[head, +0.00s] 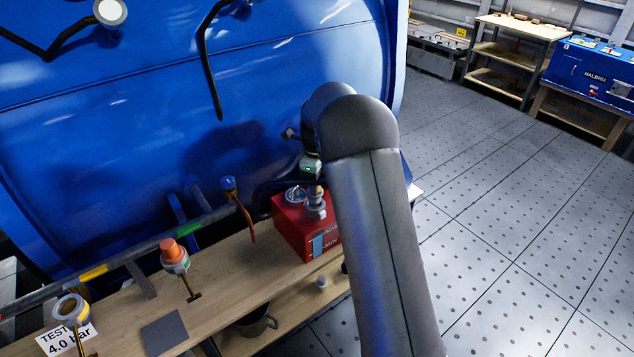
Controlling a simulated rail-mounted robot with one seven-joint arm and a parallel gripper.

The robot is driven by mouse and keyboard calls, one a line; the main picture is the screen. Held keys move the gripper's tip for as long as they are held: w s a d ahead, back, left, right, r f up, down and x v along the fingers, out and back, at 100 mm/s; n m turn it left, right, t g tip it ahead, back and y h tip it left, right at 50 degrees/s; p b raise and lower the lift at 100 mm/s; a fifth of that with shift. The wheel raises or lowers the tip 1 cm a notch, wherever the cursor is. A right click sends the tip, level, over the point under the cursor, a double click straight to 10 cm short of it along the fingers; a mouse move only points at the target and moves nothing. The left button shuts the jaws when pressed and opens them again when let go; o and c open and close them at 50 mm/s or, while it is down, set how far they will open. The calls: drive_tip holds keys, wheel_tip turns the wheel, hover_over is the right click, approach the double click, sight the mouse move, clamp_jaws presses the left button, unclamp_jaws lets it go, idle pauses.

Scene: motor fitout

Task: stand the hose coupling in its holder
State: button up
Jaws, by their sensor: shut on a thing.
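My gripper (315,187) is partly hidden behind my own arm, above the red box on the bench. It points down and is shut on a grey metal piece with a brassy upper part, which I take to be the hose coupling (317,208). The coupling looks roughly upright at the top of the red box (296,230). I cannot tell whether it touches the box. A round, pale metal fitting (295,194) is on the box just left of the coupling. I cannot make out which part is the holder.
The wooden bench (225,262) also bears an orange-capped fitting (173,251), a ring-shaped fitting (71,307) and a dark grey pad (164,334). A big blue tank (130,130) rises behind. A brown hose with a blue end (240,210) stands left of the box.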

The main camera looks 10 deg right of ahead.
drive_tip(key=shift+f+b, duration=1.15)
drive_tip(key=shift+f, duration=0.85)
drive_tip(key=o, duration=1)
drive_tip(key=shift+o, duration=0.2)
drive_tip(key=shift+r, duration=0.1)
wheel_tip(320, 180, up, 16)
drive_tip(key=shift+r+b, duration=0.1)
drive_tip(key=shift+b, duration=0.55)
drive_tip(key=shift+r, duration=0.6)
